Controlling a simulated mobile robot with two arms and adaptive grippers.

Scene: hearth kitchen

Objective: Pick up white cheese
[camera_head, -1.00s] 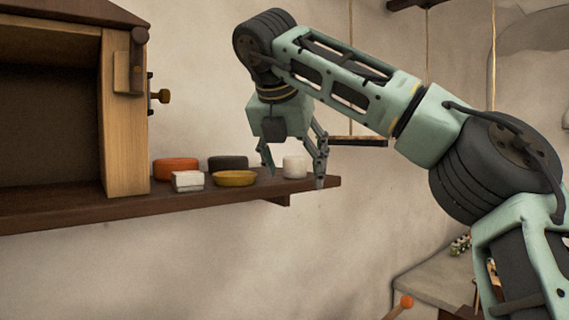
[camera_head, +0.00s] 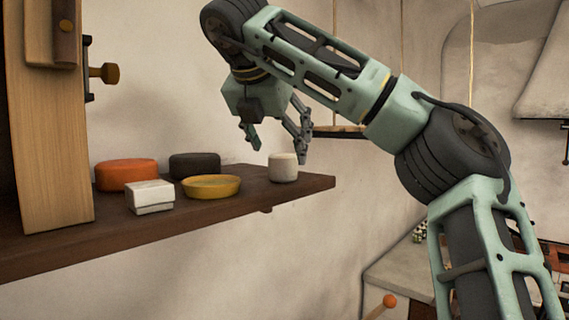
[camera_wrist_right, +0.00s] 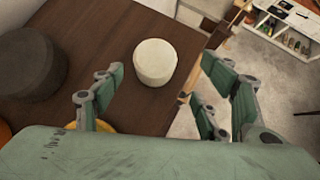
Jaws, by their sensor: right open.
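A white round cheese (camera_head: 283,168) stands upright near the right end of the wooden shelf (camera_head: 240,200). In the right wrist view, this cheese (camera_wrist_right: 155,62) lies ahead between the spread fingers. My right gripper (camera_head: 277,150) is open and empty, its fingertips above shelf level around the cheese's position in the head view. I see no contact with it. A white square block (camera_head: 150,197), also cheese-like, sits on the shelf farther left. My left gripper is not in view.
An orange round (camera_head: 126,175), a dark round (camera_head: 195,166) and a yellow round (camera_head: 211,186) stand on the shelf left of the white round cheese. A wooden cabinet side (camera_head: 50,130) rises at the left. The shelf's right end is open.

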